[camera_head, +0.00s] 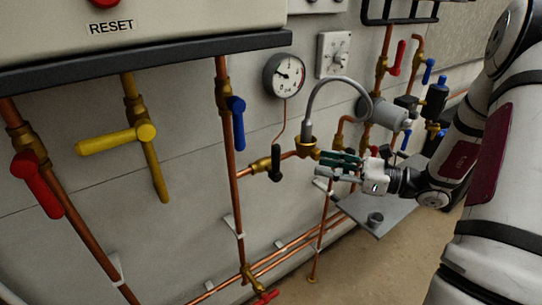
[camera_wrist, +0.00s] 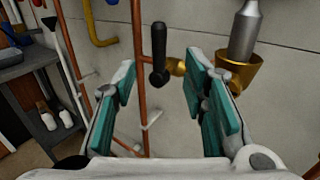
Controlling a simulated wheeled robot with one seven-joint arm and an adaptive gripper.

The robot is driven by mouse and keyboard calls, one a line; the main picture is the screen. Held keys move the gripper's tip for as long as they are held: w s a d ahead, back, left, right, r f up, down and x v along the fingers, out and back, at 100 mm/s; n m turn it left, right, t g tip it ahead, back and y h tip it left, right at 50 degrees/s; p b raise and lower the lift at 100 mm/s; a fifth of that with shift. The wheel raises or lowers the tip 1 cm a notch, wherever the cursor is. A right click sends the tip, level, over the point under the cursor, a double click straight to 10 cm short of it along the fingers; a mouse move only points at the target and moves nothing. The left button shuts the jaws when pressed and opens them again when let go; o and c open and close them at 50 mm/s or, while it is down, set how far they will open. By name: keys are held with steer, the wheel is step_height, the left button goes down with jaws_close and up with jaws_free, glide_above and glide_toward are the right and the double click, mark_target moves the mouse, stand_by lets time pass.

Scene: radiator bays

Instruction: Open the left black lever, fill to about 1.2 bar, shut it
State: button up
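In the wrist view the lever (camera_wrist: 158,52) appears ahead, between my fingers in the picture. My gripper (camera_head: 320,164) is to the right of the lever in the head view, below the grey hose's brass fitting. In the wrist view my gripper (camera_wrist: 163,85) is open, with nothing between its teal pads. The round pressure gauge (camera_head: 284,75) is on the wall above the lever; its numbers are too small to read.
The grey braided hose (camera_head: 340,82) arches right of the lever to a grey cylinder (camera_head: 384,112). A blue lever (camera_head: 237,122) is close on the left. Yellow (camera_head: 118,138) and red (camera_head: 38,185) levers are farther left. A grey shelf (camera_head: 378,213) lies below my gripper.

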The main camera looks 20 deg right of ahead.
mark_target(276, 171)
steer(key=x, duration=1.3)
steer(key=shift+a+p, duration=0.3)
steer(key=shift+p, duration=0.1)
jaws_close()
